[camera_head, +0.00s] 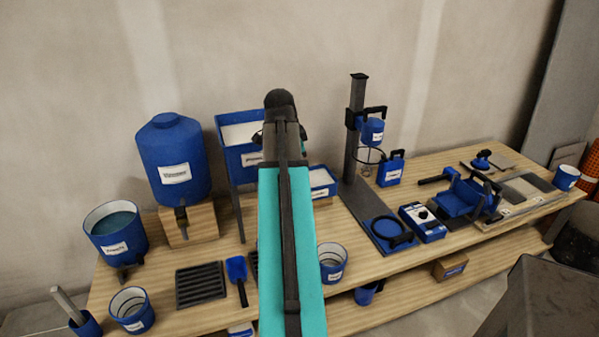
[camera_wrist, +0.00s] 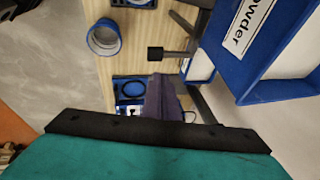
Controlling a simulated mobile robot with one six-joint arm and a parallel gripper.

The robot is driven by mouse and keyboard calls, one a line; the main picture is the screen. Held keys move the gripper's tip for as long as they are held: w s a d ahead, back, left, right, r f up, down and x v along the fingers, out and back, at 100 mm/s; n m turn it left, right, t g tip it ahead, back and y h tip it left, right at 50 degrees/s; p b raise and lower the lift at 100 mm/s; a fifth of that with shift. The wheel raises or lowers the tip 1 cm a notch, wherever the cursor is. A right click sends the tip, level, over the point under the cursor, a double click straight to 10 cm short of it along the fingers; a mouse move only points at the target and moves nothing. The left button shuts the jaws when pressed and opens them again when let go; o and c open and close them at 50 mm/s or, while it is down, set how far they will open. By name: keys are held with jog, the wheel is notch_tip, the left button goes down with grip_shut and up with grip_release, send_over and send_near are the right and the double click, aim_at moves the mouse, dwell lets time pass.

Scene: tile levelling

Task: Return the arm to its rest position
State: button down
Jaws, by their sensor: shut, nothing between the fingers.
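My arm stands up in front of the bench in the head view, a teal link with a dark strip and a dark upper end (camera_head: 281,112). The fingers cannot be made out there. In the wrist view, a teal body with a black edge fills the bottom, and my gripper (camera_wrist: 164,82) shows as a dark shape above its middle. It is shut and empty, above the bench. The blue bin marked "Powder" (camera_wrist: 232,72) is close on the right of that view.
The wooden bench (camera_head: 375,262) carries a blue tank (camera_head: 172,158), a blue bucket (camera_head: 115,240), a black grate (camera_head: 201,284), a mixing stand (camera_head: 354,140) and a cup (camera_head: 333,270), which also shows in the wrist view (camera_wrist: 103,38). A wall stands close behind.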

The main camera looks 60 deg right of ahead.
jog(key=shift+a+r, duration=0.15)
jog(key=shift+r, duration=0.25)
jog(key=shift+w, duration=0.1)
